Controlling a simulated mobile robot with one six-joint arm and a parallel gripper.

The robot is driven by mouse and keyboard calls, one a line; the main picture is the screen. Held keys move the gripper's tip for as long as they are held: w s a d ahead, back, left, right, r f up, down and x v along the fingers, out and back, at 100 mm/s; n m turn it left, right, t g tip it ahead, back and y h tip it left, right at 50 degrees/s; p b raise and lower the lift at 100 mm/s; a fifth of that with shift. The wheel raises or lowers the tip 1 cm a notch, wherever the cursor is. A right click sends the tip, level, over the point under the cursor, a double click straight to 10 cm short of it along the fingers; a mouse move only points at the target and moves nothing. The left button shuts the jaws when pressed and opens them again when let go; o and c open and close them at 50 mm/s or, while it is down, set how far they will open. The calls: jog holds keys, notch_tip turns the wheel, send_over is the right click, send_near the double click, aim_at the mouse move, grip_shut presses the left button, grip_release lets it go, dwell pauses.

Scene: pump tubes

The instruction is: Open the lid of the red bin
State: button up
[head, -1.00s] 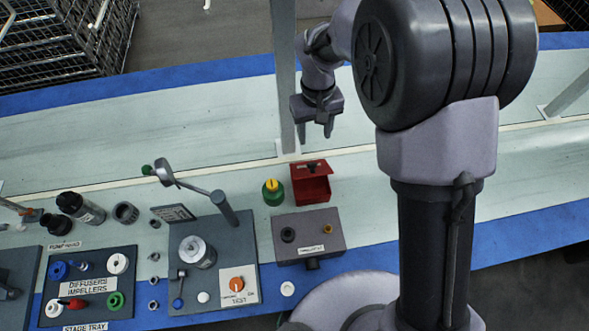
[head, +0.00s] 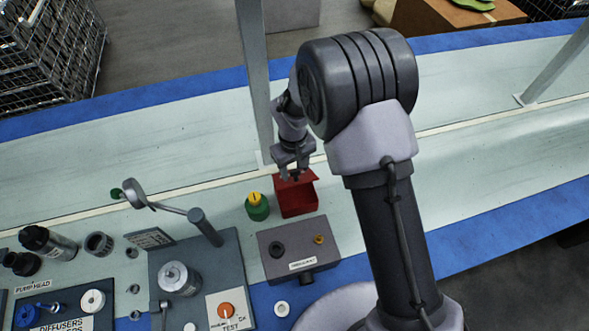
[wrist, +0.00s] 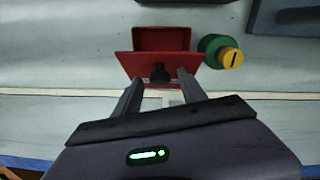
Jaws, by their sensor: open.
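The red bin (head: 298,205) stands on the pale bench top, with its dark red inside partly visible. Its red lid (head: 282,186) is at the bin's far side, tilted up from the box; its exact angle is hard to tell. In the wrist view the lid (wrist: 135,64) is a wide red plate with a black knob (wrist: 160,73), and the box (wrist: 160,38) is beyond it. My gripper (head: 296,177) is at the lid and hides part of it. In the wrist view its fingers (wrist: 160,80) are open, one on each side of the knob, with gaps showing.
A green container with a yellow top (head: 256,207) stands close to the left of the bin. A grey box with knobs (head: 298,250) is in front of it. A grey post (head: 255,80) rises behind, near my arm. The bench to the right is clear.

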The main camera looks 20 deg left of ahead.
grip_shut()
dwell(1.4)
